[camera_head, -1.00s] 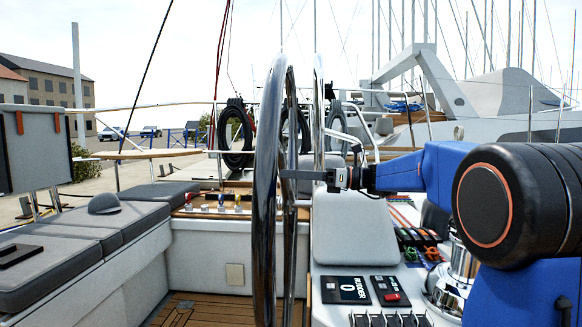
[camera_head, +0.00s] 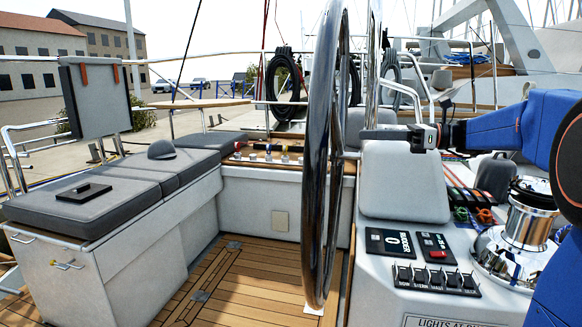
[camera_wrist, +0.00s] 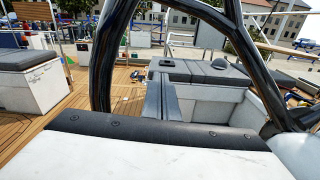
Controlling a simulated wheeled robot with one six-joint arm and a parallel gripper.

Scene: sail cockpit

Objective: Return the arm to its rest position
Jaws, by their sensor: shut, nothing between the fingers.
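My gripper (camera_head: 362,134) is at the end of my blue arm, right of the middle in the head view. Its fingers are shut and empty and point left.
The console carries a rudder display (camera_head: 390,241), a row of switches (camera_head: 437,281) and a chrome winch (camera_head: 528,222) beneath my arm. A grey-cushioned bench (camera_head: 120,185) runs along the left, with a small dark box on it.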

